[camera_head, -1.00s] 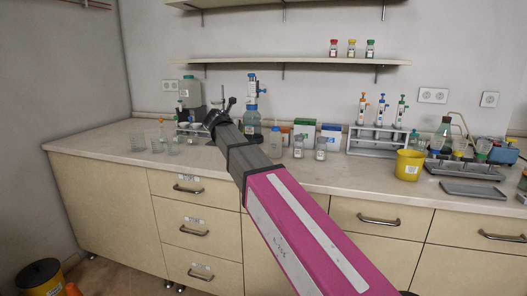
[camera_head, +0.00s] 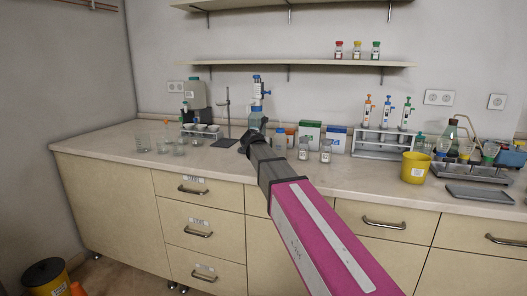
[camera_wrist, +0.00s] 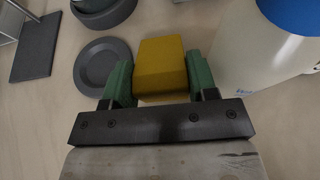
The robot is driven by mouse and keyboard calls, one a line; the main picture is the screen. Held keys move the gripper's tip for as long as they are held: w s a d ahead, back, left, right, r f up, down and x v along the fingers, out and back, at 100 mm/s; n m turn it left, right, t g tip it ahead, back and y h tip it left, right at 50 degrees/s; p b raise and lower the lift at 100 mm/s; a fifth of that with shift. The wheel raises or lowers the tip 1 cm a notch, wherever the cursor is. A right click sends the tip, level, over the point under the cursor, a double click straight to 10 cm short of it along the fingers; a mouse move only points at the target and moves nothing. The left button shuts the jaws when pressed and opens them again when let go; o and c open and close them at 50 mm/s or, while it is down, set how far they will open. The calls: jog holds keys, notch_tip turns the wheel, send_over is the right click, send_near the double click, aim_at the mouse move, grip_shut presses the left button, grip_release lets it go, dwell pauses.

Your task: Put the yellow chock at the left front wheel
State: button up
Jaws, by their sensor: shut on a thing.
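The yellow chock (camera_wrist: 162,66) is a block between the green fingers of my gripper (camera_wrist: 160,80) in the wrist view. The gripper is shut on it, above the pale worktop. In the head view my arm reaches over the worktop (camera_head: 105,148), and its dark end stands before the bottles; the chock is hidden there. Small dark wheels show under the drawer cabinet: one at the left (camera_head: 96,257) and others below the drawers (camera_head: 172,286). I cannot tell which is the left front wheel.
Glass beakers (camera_head: 163,146), a stand (camera_head: 224,120), bottles and a yellow tub (camera_head: 415,168) occupy the worktop. In the wrist view, a grey disc (camera_wrist: 103,67) and a blue-topped bottle (camera_wrist: 265,55) flank the chock. A yellow bin (camera_head: 47,278) and an orange cone (camera_head: 77,289) are on the floor.

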jog(key=shift+f, duration=1.35)
jog(key=shift+f, duration=0.15)
jog(key=o, duration=0.8)
jog(key=shift+c, duration=0.2)
